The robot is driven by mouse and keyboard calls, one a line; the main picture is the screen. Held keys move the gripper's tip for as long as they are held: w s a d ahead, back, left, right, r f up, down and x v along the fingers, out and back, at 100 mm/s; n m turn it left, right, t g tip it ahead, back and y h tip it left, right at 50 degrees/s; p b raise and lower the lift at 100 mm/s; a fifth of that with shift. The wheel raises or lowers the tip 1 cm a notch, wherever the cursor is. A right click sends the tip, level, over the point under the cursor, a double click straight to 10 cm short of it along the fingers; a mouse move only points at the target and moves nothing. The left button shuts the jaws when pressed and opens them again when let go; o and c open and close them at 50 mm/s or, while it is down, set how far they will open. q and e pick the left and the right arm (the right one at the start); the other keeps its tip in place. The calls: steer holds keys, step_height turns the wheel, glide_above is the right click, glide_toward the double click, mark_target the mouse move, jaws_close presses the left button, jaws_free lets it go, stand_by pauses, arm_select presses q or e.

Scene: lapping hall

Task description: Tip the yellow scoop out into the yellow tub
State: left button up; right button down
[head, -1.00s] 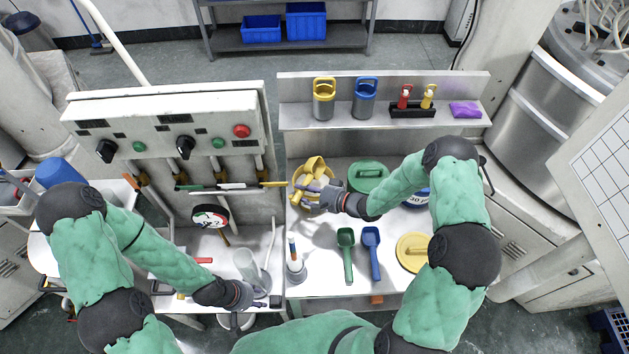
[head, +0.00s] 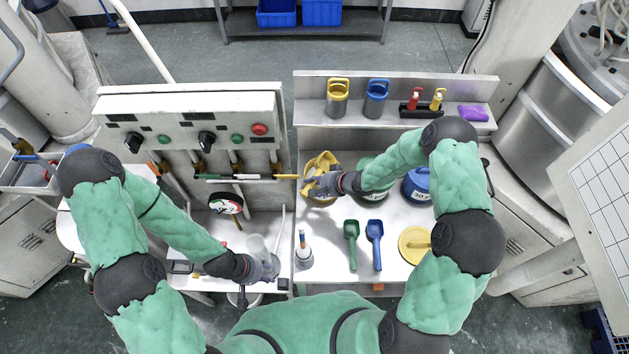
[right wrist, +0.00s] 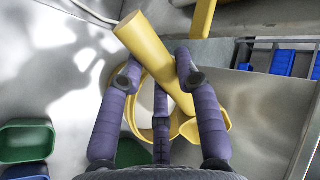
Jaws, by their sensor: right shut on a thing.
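The yellow scoop (right wrist: 158,52) is held across the fingers of my right gripper (right wrist: 158,72) in the right wrist view, its thick end up and to the left. In the head view, the yellow scoop (head: 320,160) shows at the far side of my right gripper (head: 322,183), over the yellow tub. The yellow tub (right wrist: 128,108) lies below the fingers in the wrist view, its rim partly hidden. What is in the scoop and tub cannot be made out. My left gripper (head: 268,268) is low at the left bench, by a clear cylinder (head: 258,245); its fingers are unclear.
A green tub (head: 372,192) and a blue tub (head: 417,185) stand right of the yellow one. Green (head: 351,240) and blue (head: 374,240) scoops and a yellow lid (head: 414,244) lie in front. A shelf (head: 310,113) with canisters runs behind.

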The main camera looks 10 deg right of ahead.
steer(key=shift+w+a+r+g+h+p, duration=0.1)
steer(key=shift+r+g+h+p, duration=0.2)
steer(key=shift+r+h+p, duration=0.1)
step_height(320, 180, up, 2)
steer(key=g+h+p, duration=0.2)
steer(key=h+p, duration=0.1)
steer(key=p, duration=0.7)
steer(key=shift+w, duration=0.1)
steer(key=shift+g, duration=0.3)
steer(key=shift+a+r+g+h, duration=0.15)
steer(key=shift+r+g+h, duration=0.25)
steer(key=shift+r+h, duration=0.1)
steer(key=shift+w+h+b, duration=0.15)
steer(key=shift+h+b, duration=0.15)
steer(key=shift+b, duration=0.8)
steer(key=shift+r+g+b, duration=0.3)
steer(key=shift+b, duration=0.1)
steer(key=shift+r, duration=0.15)
